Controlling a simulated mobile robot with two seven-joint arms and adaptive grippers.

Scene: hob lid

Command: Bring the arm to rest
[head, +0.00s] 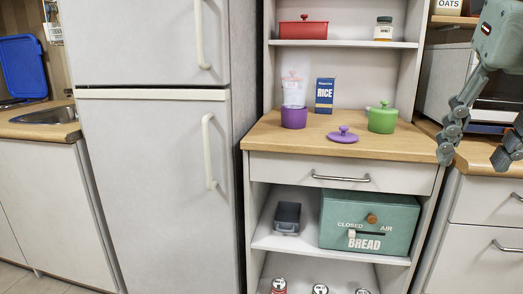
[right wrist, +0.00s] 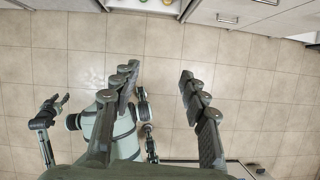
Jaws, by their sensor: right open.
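My right gripper (head: 476,156) is at the right edge of the head view, in front of the right-hand counter. Its fingers are spread and hold nothing. In the right wrist view the same gripper (right wrist: 158,78) points out over the tiled floor, with only floor between its fingertips. My left gripper is not in the head view. A small dark forked part (right wrist: 52,104) at the left of the right wrist view looks like my left gripper, too small to judge its jaws.
A wooden-topped cabinet (head: 262,135) holds a purple pot (head: 294,117), purple lid (head: 343,135), green lidded pot (head: 382,119) and rice box (head: 324,95). Below are a green bread box (head: 368,223) and grey tin (head: 287,217). A fridge (head: 160,180) stands left.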

